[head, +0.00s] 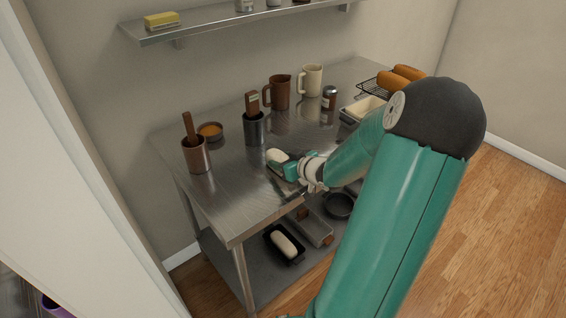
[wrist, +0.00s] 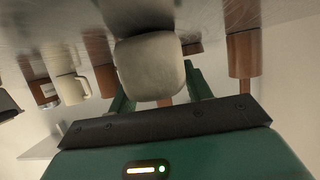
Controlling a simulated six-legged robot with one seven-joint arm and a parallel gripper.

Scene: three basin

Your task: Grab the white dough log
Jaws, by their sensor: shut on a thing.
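The white dough log (head: 275,155) is at my gripper's tip, over the steel table near its front edge. In the wrist view the pale, rounded log (wrist: 150,66) fills the space between the two green fingers. My gripper (head: 282,163) is shut on it, and the fingers (wrist: 158,90) show on either side of the log. Whether the log touches the tabletop or is slightly above it, I cannot tell. Part of the log is hidden by my gripper in the head view.
Copper crock (head: 196,156), steel canister (head: 254,129), brown pitcher (head: 277,92) and cream pitcher (head: 311,80) stand behind. A cream-filled pan (head: 362,108) and bread rack (head: 372,87) are right. Another white loaf (head: 284,244) lies in a dark pan below. The table's left front is clear.

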